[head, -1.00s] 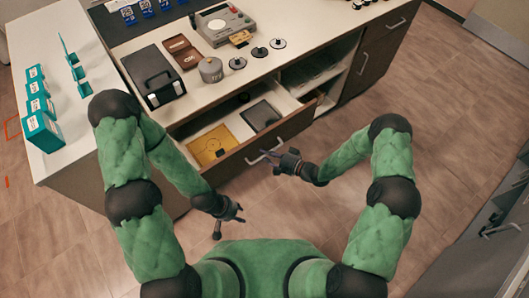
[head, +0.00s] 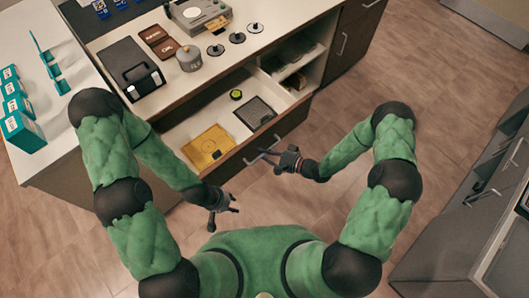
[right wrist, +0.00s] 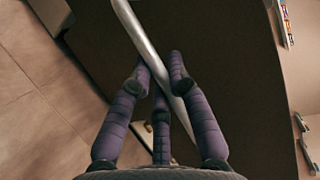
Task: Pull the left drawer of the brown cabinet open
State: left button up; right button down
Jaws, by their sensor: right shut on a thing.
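The brown cabinet's left drawer (head: 187,124) stands pulled out, with its inside showing in the head view. Its front (head: 245,160) carries a silver bar handle (head: 257,156). My right gripper (head: 272,158) is at that handle and shut on it. In the right wrist view the handle bar (right wrist: 150,53) runs slanting between the fingers (right wrist: 160,72). My left gripper (head: 226,210) is empty, with its fingers apart, below and left of the drawer front.
The drawer holds a yellow square plate (head: 209,146), a dark flat item (head: 255,112) and a small round item (head: 236,95). The countertop (head: 150,35) carries a black case (head: 132,69) and a grey canister (head: 189,58). Open floor (head: 330,125) lies right of the drawer.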

jog(key=c, duration=1.4)
grip_release()
jog(key=v, duration=1.2)
jog(key=shift+d, duration=0.1)
